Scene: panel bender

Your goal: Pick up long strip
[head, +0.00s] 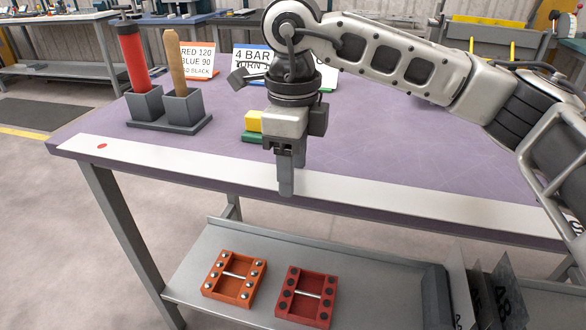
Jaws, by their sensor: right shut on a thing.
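The long strip (420,205) is pale and flat. It runs along the front edge of the purple table top (400,140), with a red dot near its left end. My right gripper (286,185) points straight down at the strip, left of its middle, and is shut on it. The fingers overlap in this view, so the exact contact is hidden. The strip looks level and close to the table top; I cannot tell whether it is clear of the surface. My left gripper is not in view.
Grey holders (170,123) with a red-handled and a wooden-handled tool stand at the back left. A yellow block (254,121) and printed cards (197,62) are behind my gripper. Below, a grey shelf (370,285) carries an orange tray (234,278) and a red tray (306,296).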

